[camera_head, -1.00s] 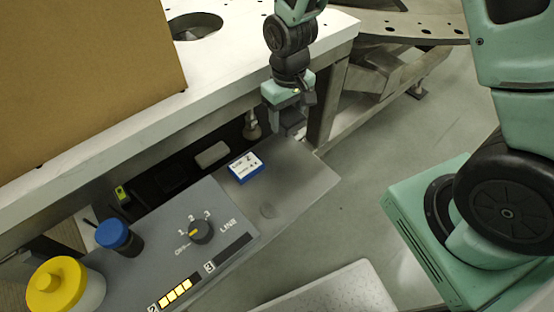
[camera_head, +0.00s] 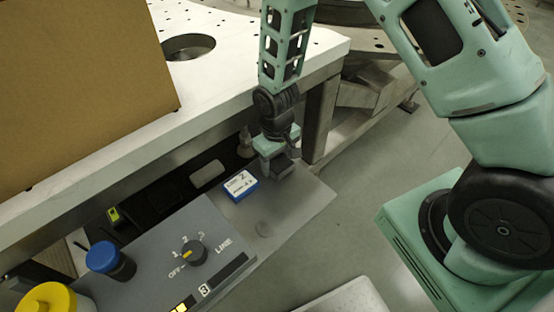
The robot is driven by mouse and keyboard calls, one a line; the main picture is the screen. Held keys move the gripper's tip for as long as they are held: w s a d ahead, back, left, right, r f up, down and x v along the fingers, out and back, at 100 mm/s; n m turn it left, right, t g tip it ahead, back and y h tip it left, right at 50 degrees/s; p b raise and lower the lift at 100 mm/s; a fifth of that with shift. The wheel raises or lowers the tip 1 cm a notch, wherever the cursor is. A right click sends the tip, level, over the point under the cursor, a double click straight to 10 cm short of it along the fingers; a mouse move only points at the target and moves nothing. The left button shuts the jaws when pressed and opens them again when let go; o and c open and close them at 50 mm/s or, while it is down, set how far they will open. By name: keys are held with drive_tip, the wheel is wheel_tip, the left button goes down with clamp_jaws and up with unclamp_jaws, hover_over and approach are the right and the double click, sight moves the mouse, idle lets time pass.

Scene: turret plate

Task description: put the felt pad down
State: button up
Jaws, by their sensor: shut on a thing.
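My gripper (camera_head: 277,168), with a green body and dark grey fingers, points down just above or at the far right part of the grey panel surface (camera_head: 300,200). It is shut on the felt pad, which is small and mostly hidden; I cannot clearly tell it from the grey fingers. I cannot tell whether the pad touches the surface. The gripper is right of a blue and white box (camera_head: 240,185) and apart from it.
A grey console with a rotary knob (camera_head: 194,252), a blue cap (camera_head: 103,257) and a yellow cap (camera_head: 45,299) stands at lower left. A light grey block (camera_head: 207,173) lies behind the box. A white perforated table (camera_head: 250,50) with a brown board (camera_head: 85,85) rises behind.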

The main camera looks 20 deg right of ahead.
sight(276, 160)
drive_tip(key=shift+f, duration=0.2)
drive_tip(key=o, duration=1.3)
drive_tip(key=shift+r, duration=0.15)
wheel_tip(276, 160, up, 12)
drive_tip(key=s+a+r+n, duration=0.1)
drive_tip(key=s+a+r, duration=0.1)
drive_tip(key=s+r, duration=0.2)
drive_tip(key=s+a+r+n, duration=0.2)
drive_tip(key=s+r, duration=0.2)
drive_tip(key=s, duration=0.5)
drive_tip(key=s+a+r+n, duration=0.1)
drive_tip(key=s+a+r, duration=0.1)
drive_tip(key=s+r, duration=0.2)
drive_tip(key=shift+s+r+y, duration=0.15)
drive_tip(key=shift+s, duration=0.7)
drive_tip(key=shift+s+r+y, duration=0.1)
drive_tip(key=shift+s+y, duration=0.05)
drive_tip(key=shift+s, duration=0.7)
